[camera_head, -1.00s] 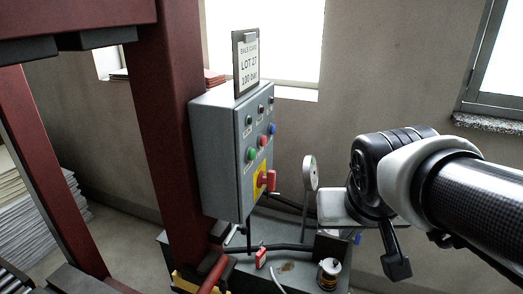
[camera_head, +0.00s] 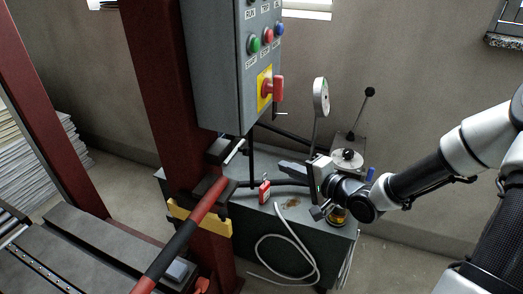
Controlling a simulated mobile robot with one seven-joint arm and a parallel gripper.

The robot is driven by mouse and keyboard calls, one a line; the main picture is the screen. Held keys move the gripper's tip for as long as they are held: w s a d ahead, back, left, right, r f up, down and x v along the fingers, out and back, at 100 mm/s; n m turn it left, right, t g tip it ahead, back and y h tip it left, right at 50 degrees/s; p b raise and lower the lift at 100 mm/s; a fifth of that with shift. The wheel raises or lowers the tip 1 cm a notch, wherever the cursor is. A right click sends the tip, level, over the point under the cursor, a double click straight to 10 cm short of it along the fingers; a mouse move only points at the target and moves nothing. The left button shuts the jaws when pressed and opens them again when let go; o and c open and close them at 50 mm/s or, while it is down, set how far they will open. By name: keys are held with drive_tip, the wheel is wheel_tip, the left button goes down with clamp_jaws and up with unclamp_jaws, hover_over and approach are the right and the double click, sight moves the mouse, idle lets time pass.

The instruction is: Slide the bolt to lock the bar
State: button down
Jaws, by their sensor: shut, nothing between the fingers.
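The bar (camera_head: 196,226), red with a black grip, slants from the red post down to the lower middle. Its upper end sits at a dark bracket (camera_head: 213,187) on the post. A small silver rod (camera_head: 234,151), which looks like the bolt, sticks up to the right from a second dark bracket just above. I cannot tell how far the bolt is slid. My gripper (camera_head: 284,167) is shut and empty. It points left over the grey cabinet top, to the right of the bolt and bar and apart from both.
A grey control box (camera_head: 215,75) with a red switch (camera_head: 272,88) stands above the brackets. A red padlock (camera_head: 264,192), a pale cable (camera_head: 285,238), a round gauge (camera_head: 321,98) and a can (camera_head: 338,216) are on or near the cabinet (camera_head: 300,215). The red post (camera_head: 165,90) stands left.

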drive_tip(key=shift+w+r+m+t+y+b, duration=0.15)
drive_tip(key=shift+r+m+t+y+b, duration=0.05)
drive_tip(key=shift+r+m+t+y, duration=0.3)
drive_tip(key=shift+w+r+m+t+y+b, duration=0.15)
drive_tip(key=shift+r+m+t+y, duration=0.25)
drive_tip(key=shift+r+m, duration=0.15)
drive_tip(key=shift+f, duration=0.1)
drive_tip(key=r+b+x, duration=0.1)
drive_tip(key=b+x, duration=0.2)
drive_tip(key=x, duration=0.7)
drive_tip(key=shift+s+a+f, duration=0.1)
drive_tip(key=shift+s+a, duration=0.2)
drive_tip(key=shift+s, duration=0.3)
drive_tip(key=shift+s+a+f, duration=0.1)
drive_tip(key=shift+s+a, duration=0.2)
drive_tip(key=shift+s, duration=0.3)
drive_tip(key=shift+s+a, duration=0.35)
drive_tip(key=shift+s, duration=0.25)
